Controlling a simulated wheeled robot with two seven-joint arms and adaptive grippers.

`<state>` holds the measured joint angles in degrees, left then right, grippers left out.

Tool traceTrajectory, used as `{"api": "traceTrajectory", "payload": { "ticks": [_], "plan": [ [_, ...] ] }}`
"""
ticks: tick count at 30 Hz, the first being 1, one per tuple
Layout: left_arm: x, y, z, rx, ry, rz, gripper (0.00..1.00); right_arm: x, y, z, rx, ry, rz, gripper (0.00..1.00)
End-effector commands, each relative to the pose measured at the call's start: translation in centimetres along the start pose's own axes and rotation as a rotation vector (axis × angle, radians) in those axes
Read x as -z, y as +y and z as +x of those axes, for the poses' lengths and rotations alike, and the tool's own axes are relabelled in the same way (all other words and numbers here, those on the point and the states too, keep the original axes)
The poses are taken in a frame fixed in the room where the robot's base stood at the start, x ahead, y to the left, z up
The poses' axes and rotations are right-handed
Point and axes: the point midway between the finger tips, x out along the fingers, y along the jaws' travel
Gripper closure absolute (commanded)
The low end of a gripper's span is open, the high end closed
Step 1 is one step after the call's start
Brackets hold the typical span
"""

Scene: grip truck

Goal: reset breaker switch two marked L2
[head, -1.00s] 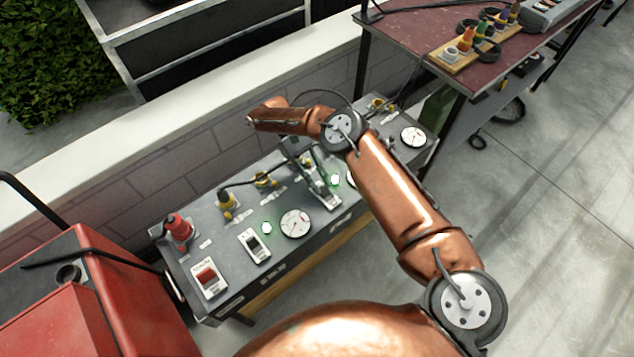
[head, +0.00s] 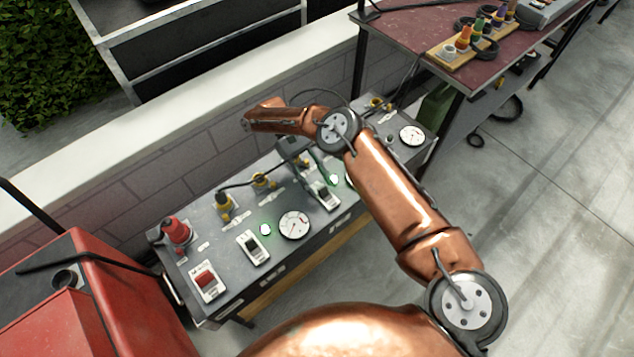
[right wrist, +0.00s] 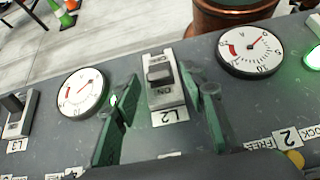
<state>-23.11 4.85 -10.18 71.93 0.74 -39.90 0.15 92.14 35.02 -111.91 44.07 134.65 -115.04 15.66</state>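The L2 breaker switch (right wrist: 162,82) is a pale plate with a dark rocker; its "L2" label shows below it in the right wrist view. My right gripper (right wrist: 160,74) is open and empty, with one green finger on each side of the switch in the wrist view. In the head view the right gripper (head: 308,160) is partly hidden by my arm. A lit green lamp (right wrist: 113,99) is partly behind the left finger. My left gripper is out of view.
Another switch (head: 253,246), a red-rocker switch (head: 207,281) and a dial (head: 295,225) are on the panel. Yellow plugs (head: 224,206) with cables and a red plug (head: 176,230) stand along its rear. A red cabinet (head: 90,300) is at left, a table (head: 410,40) behind right.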

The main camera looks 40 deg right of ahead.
Motion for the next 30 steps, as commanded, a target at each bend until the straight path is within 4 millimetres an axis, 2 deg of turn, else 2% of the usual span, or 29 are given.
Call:
{"api": "traceTrajectory", "payload": {
  "ticks": [7,10,21,25,30],
  "plan": [
    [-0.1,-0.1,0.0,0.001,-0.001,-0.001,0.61,-0.2,0.1,-0.1,0.0,-0.001,0.0,0.61],
    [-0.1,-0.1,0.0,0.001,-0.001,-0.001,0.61,-0.8,0.1,-0.6,0.0,0.0,0.002,0.61],
    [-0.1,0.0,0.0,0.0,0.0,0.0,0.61,-6.4,0.1,-4.2,-0.002,0.001,0.002,0.61],
    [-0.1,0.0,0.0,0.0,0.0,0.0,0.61,-7.7,0.1,-5.1,-0.003,0.0,0.001,0.61],
    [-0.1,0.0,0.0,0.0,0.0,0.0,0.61,-8.3,0.1,-5.5,-0.001,-0.001,0.001,0.61]
  ]
}}
